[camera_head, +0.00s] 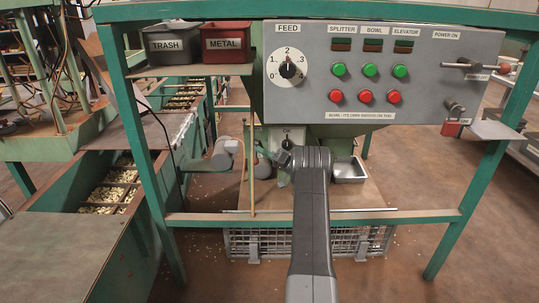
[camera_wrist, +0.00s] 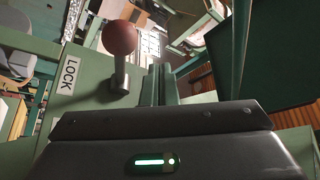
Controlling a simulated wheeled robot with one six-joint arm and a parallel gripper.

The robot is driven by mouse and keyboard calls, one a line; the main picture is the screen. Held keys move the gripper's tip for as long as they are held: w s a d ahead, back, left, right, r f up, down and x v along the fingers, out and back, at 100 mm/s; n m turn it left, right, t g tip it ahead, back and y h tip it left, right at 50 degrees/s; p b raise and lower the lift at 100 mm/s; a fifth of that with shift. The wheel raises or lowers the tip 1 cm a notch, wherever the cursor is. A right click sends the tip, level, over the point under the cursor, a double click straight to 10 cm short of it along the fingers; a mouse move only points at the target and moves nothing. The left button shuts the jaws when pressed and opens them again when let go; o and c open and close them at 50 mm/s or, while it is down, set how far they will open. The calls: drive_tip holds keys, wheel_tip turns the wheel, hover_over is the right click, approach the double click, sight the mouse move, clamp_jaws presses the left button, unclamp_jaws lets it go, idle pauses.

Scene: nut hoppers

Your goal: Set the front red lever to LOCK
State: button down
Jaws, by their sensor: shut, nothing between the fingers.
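In the wrist view, a lever with a dull red ball knob (camera_wrist: 118,38) on a short grey stem stands up from a pale green surface. A white LOCK label (camera_wrist: 68,75) lies to its left, with a gap between label and stem. My gripper (camera_wrist: 162,82) is shut and empty, its narrow fingers just right of the stem. Whether they touch it I cannot tell. In the head view my gripper (camera_head: 267,152) is small, beneath the control panel, and I cannot make out this lever there.
The control panel (camera_head: 440,85) with a FEED dial (camera_head: 287,69) and coloured buttons is above my arm. TRASH (camera_head: 172,45) and METAL (camera_head: 226,43) bins stand left of it. A green frame rail (camera_head: 400,216) crosses below. A metal tray (camera_head: 349,170) sits right of my arm.

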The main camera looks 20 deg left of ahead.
drive_tip(key=shift+w+a+f+b, duration=0.1)
drive_tip(key=shift+f+b, duration=0.65)
drive_tip(key=shift+f, duration=0.25)
drive_tip(key=shift+w+a+f+b, duration=0.1)
drive_tip(key=shift+f+b, duration=0.6)
drive_tip(key=shift+f, duration=0.25)
drive_tip(key=shift+f, duration=0.15)
wheel_tip(320, 180, up, 10)
drive_tip(key=p, duration=0.3)
drive_tip(key=shift+r, duration=0.25)
